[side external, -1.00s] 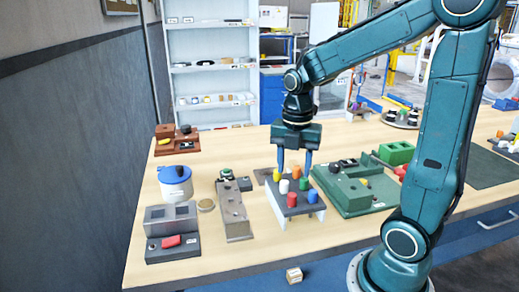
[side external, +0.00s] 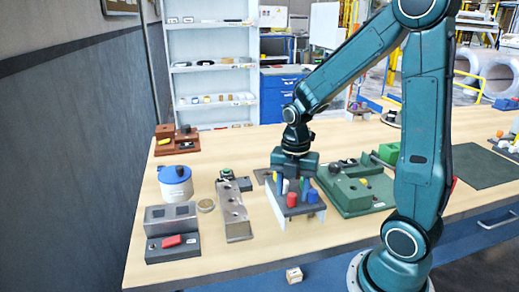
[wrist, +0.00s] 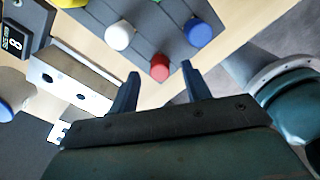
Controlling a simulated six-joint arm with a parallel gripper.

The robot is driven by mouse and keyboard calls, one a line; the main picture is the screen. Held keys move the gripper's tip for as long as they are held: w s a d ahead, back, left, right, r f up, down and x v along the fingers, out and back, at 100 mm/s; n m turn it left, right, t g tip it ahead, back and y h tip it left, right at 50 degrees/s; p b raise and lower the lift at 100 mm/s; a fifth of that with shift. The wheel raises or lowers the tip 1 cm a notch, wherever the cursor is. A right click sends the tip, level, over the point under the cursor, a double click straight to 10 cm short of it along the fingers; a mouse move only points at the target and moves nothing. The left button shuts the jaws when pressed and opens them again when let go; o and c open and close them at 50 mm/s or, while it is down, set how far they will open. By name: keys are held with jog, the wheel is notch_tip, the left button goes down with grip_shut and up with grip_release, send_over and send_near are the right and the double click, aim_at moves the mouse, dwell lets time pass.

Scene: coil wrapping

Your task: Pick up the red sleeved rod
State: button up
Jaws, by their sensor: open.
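The red sleeved rod (side external: 291,200) stands in a dark grey rack (side external: 286,212) on the table, at the front of a group of coloured rods. A blue rod (side external: 312,196) is to its right and a white rod (side external: 285,187) just behind it. In the wrist view, the red rod (wrist: 160,68) shows near the fingertips, with the white (wrist: 120,36) and blue (wrist: 198,32) rods beyond them. My gripper (wrist: 160,72) is open and empty, its fingers appearing either side of the red rod. In the side view, my gripper (side external: 292,184) is low over the rack; exact contact cannot be told.
A metal plate with holes (side external: 234,212) lies left of the rack. A green fixture (side external: 352,190) stands close on the right. A white pot with a blue lid (side external: 175,184) and a grey block with a red piece (side external: 171,241) are further left. Bare table lies in front.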

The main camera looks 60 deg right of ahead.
jog(key=shift+f, duration=1.15)
grip_shut()
